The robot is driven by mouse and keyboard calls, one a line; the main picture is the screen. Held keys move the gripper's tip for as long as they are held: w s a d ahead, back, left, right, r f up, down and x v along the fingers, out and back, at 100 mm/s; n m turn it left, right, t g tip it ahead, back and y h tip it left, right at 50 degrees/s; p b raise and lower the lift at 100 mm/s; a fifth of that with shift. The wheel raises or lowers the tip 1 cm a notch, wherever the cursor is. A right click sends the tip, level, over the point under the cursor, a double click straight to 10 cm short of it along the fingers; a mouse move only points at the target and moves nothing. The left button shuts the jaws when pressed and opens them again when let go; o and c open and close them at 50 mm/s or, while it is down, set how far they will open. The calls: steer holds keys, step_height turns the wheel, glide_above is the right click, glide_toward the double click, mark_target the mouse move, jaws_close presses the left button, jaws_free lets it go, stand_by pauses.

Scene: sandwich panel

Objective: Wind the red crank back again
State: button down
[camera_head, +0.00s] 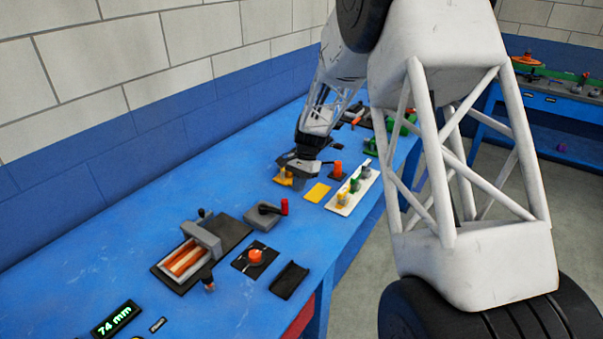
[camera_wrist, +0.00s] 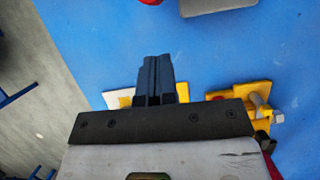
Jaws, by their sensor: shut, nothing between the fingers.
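The red crank is a red upright handle (camera_head: 284,206) on a dark arm, mounted on a grey block (camera_head: 262,221) on the blue bench. In the wrist view only the edge of the red handle (camera_wrist: 150,2) and part of the grey block (camera_wrist: 212,6) show at the top. My gripper (camera_head: 300,180) is above the bench beyond the crank, near a yellow part, apart from the crank. In the wrist view my gripper's fingers (camera_wrist: 156,60) are together with nothing between them.
A yellow plate (camera_head: 317,192), a white tray (camera_head: 345,208) with several coloured pieces and an orange cylinder (camera_head: 338,168) stand around my gripper. A grey-framed device (camera_head: 205,235) and an orange knob (camera_head: 256,256) are nearer. Blue bench between the gripper and crank is clear.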

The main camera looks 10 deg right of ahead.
mark_target(287, 207)
steer(key=shift+s+a+r, duration=0.1)
steer(key=shift+s+a, duration=1.2)
steer(key=shift+a, duration=0.15)
steer(key=shift+s, duration=0.15)
steer(key=shift+s+a+m, duration=0.2)
steer(key=shift+s+m, duration=0.15)
steer(key=shift+s, duration=0.15)
steer(key=shift+s+a+m, duration=0.2)
steer(key=shift+s+m, duration=0.15)
steer(key=shift+s, duration=0.15)
